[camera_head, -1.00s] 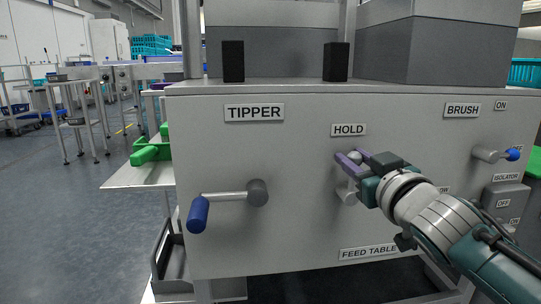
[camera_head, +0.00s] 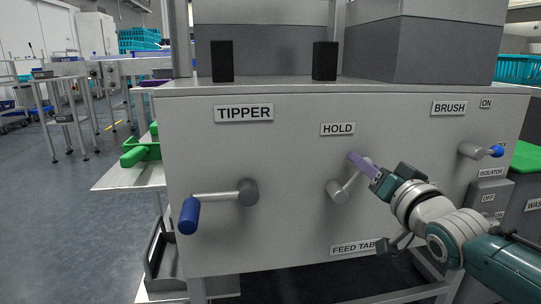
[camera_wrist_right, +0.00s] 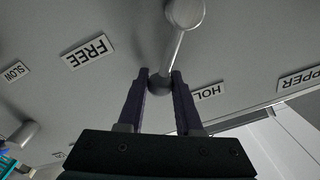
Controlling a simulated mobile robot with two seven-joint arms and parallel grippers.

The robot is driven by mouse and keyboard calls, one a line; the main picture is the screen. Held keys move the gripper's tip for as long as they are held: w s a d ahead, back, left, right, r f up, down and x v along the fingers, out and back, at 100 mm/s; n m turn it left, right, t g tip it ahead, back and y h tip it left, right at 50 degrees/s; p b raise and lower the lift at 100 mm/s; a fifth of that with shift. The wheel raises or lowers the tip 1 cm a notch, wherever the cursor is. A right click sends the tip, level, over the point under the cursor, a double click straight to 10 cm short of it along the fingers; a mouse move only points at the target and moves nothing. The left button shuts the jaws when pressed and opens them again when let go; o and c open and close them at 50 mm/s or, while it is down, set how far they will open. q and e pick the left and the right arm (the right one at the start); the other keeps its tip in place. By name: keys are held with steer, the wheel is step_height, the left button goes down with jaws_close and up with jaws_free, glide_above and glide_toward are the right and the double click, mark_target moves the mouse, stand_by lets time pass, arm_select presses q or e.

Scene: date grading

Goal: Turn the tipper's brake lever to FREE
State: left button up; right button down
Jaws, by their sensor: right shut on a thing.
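The brake lever (camera_head: 347,184) is a small grey metal arm on a round pivot on the machine's front panel, below the HOLD label (camera_head: 338,129). It leans up and to the right from its pivot. My right gripper (camera_head: 362,164) is shut on the lever's end. In the right wrist view the lever (camera_wrist_right: 176,50) runs down from its pivot to a dark ball between the purple fingers (camera_wrist_right: 160,88). The FREE label (camera_wrist_right: 88,51) is left of the fingers and the HOLD label (camera_wrist_right: 208,91) is right. My arm hides FREE in the head view. My left gripper is not in view.
The TIPPER crank (camera_head: 222,197) with a blue handle sticks out at the left of the panel. The BRUSH lever (camera_head: 484,151) with a blue tip and the isolator box (camera_head: 488,201) are on the right. A FEED TABLE label (camera_head: 354,248) is low on the panel.

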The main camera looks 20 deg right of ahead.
mark_target(366, 183)
steer(key=shift+s+d+f+m+b, duration=0.15)
steer(key=shift+d+f+m, duration=0.15)
steer(key=shift+m, duration=0.2)
steer(key=shift+w+d+f+m+b, duration=0.15)
steer(key=shift+f+m, duration=0.15)
steer(key=shift+m, duration=0.2)
steer(key=shift+s+d+f+m+h+b, duration=0.1)
steer(key=shift+d+f+m+b, duration=0.2)
steer(key=shift+f+m+b, duration=0.85)
steer(key=shift+s+d+f+m+h+b, duration=0.15)
steer(key=shift+d+f+m+b, duration=0.3)
steer(key=shift+m, duration=1.25)
steer(key=shift+s+d+f+m+h+b, duration=0.15)
steer(key=shift+f+m+b, duration=0.8)
steer(key=shift+m, duration=0.5)
steer(key=shift+r, duration=0.1)
steer(key=c, duration=0.6)
jaws_free()
